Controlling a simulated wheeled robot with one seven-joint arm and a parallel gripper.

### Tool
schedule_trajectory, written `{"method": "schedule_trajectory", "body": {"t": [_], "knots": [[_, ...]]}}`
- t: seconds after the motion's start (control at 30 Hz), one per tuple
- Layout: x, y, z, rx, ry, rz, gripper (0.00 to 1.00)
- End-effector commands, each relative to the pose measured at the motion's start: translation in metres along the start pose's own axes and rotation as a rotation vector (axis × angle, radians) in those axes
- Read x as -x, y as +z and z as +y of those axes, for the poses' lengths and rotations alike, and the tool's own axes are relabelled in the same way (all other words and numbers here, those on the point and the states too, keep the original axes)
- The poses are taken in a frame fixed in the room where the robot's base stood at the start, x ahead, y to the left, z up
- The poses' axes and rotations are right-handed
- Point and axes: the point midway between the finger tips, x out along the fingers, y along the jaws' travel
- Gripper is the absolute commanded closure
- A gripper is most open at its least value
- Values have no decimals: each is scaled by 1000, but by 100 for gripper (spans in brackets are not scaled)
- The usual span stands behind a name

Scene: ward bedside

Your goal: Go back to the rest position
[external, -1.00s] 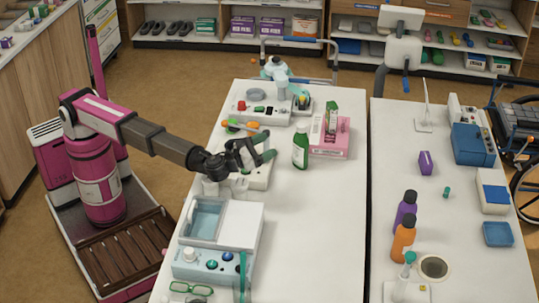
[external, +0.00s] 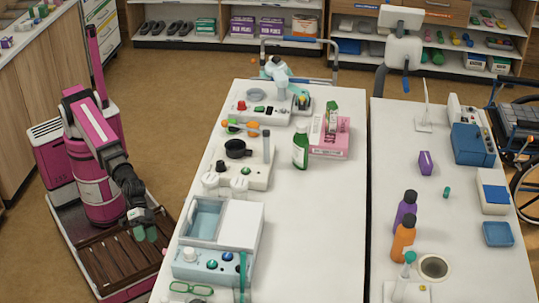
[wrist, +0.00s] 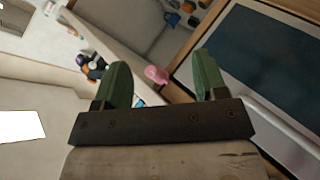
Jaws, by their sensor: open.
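My gripper (external: 146,227) hangs low over the slatted brown deck of my own base, to the left of the near table. Its jaws are open and empty. In the wrist view my gripper (wrist: 160,85) shows two green fingertips spread apart with nothing between them. My arm is folded down close to my magenta column.
The near white table (external: 330,225) stands to the right of my base. A white device with a blue basin (external: 206,218) lies at its left edge, near my gripper. A green bottle (external: 300,150) and pink box (external: 328,145) stand farther back. Brown floor (external: 165,90) is clear behind me.

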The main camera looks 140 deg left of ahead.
Motion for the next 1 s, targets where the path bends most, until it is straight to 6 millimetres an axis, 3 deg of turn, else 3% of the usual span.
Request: {"method": "schedule_trajectory", "body": {"t": [0.03,0.1,0.3,0.5,0.6,1.0], "knots": [[0,22,-26,-66,-66,-63,35],[0,49,-61,-167,-156,-159,35],[23,121,-156,-426,-389,-461,35],[57,166,-222,-598,-541,-720,35],[68,176,-239,-641,-580,-797,35],[68,176,-239,-641,-580,-797,35]]}}
